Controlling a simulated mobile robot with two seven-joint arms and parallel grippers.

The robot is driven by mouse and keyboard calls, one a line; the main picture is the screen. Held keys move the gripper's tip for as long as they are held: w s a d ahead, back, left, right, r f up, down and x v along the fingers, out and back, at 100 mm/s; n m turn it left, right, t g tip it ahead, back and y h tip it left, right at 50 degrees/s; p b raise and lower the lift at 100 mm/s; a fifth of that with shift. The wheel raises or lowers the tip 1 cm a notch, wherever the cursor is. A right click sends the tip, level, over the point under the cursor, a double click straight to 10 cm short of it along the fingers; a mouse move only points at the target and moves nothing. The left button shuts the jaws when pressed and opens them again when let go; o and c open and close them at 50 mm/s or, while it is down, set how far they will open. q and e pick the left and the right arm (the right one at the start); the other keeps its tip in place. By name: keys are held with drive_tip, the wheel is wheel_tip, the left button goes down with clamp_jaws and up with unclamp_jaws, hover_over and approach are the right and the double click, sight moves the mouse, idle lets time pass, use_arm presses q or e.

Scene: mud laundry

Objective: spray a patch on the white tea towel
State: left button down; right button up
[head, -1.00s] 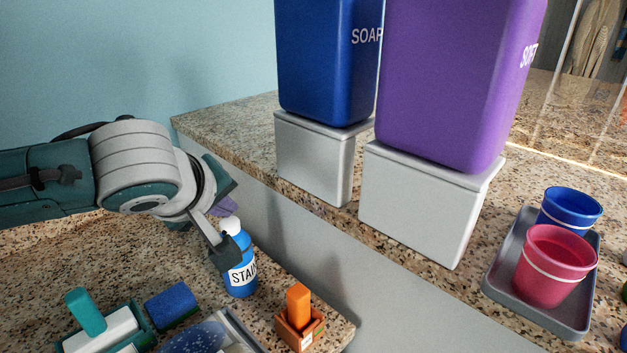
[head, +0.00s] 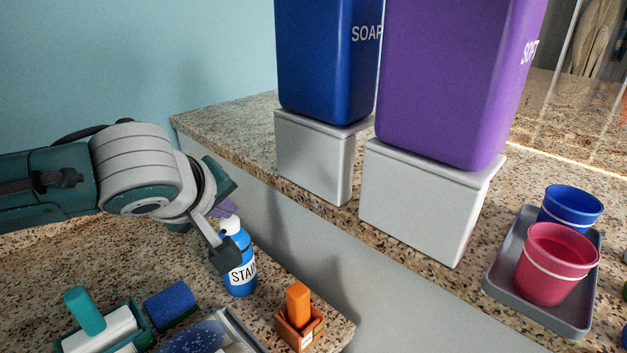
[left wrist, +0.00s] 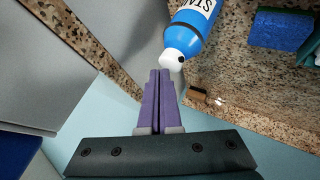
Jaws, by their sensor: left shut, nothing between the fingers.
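A blue bottle with a white cap and a label reading "STA..." (head: 241,275) stands upright on the lower granite counter in the head view. It also shows at the top of the left wrist view (left wrist: 200,22), its white cap beside the fingertips. My left gripper (left wrist: 158,80) is shut and empty, its purple fingers together. In the head view my left gripper (head: 226,235) is at the bottle's upper left, partly in front of it. Whether it touches the bottle I cannot tell. My right gripper is not in view. No white tea towel is visible.
An orange item in a small box (head: 299,318) stands right of the bottle. A blue sponge (head: 171,305) and a teal-handled brush (head: 85,312) lie to the left. Large blue (head: 325,65) and purple (head: 450,80) containers stand on the raised counter. A grey tray (head: 505,265) holds two cups.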

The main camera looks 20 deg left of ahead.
sight(229, 225)
use_arm(q)
drive_tip(key=shift+f, duration=0.3)
drive_tip(key=shift+r+p, duration=0.5)
drive_tip(key=shift+p, duration=0.05)
drive_tip(key=shift+r, duration=0.1)
wheel_tip(229, 225, up, 6)
drive_tip(key=p, duration=0.6)
idle(0.6)
